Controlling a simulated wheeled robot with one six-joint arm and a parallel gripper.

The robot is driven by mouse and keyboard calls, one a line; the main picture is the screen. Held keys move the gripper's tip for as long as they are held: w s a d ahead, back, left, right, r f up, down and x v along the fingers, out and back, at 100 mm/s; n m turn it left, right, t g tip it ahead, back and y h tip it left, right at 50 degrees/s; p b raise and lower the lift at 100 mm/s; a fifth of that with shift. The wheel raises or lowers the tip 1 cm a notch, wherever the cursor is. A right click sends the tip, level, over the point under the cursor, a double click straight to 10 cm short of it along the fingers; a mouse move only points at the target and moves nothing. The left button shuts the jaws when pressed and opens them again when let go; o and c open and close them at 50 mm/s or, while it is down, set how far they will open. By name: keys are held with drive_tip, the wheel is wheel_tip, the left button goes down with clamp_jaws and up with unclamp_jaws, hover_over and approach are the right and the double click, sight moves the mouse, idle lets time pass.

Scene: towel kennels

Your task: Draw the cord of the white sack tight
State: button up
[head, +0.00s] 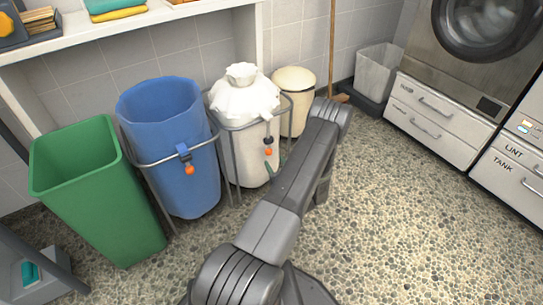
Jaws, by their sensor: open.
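The white sack (246,105) hangs in a grey metal frame (231,165) at the centre of the head view. Its top is gathered into a ruffled neck, with loose folds below. Whether a gap is left in the mouth cannot be told. A dark cord lock (268,140) with an orange end piece (268,152) hangs at its right front. My arm reaches up from the bottom, just right of the sack, and bends down at its far end. My gripper is hidden behind my arm. A small dark green piece by the sack's lower right side is unclear.
Left of the white sack stand an open blue sack (160,110) with its own orange-ended cord and a green bin (95,190). A cream bin (293,85) stands behind right. A washer and drawers (435,115) line the right. The pebbled floor at right is clear.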

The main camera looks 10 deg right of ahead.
sight(270, 152)
drive_tip(key=s+d+p, duration=0.1)
drive_tip(key=s, duration=0.7)
drive_tip(key=shift+s+d+p, duration=0.2)
drive_tip(key=shift+d+p, duration=0.1)
drive_tip(key=shift+w, duration=0.1)
drive_tip(key=w+a+b, duration=0.1)
drive_tip(key=w, duration=0.3)
drive_tip(key=w+b, duration=0.1)
drive_tip(key=w, duration=0.4)
drive_tip(key=w+a+b, duration=0.1)
drive_tip(key=w, duration=0.3)
drive_tip(key=shift+w+a+b, duration=0.35)
drive_tip(key=shift+b, duration=0.05)
drive_tip(key=shift+r+p, duration=0.55)
drive_tip(key=shift+p, duration=0.05)
drive_tip(key=shift+s+r, duration=0.1)
drive_tip(key=shift+r, duration=0.2)
drive_tip(key=shift+f, duration=0.1)
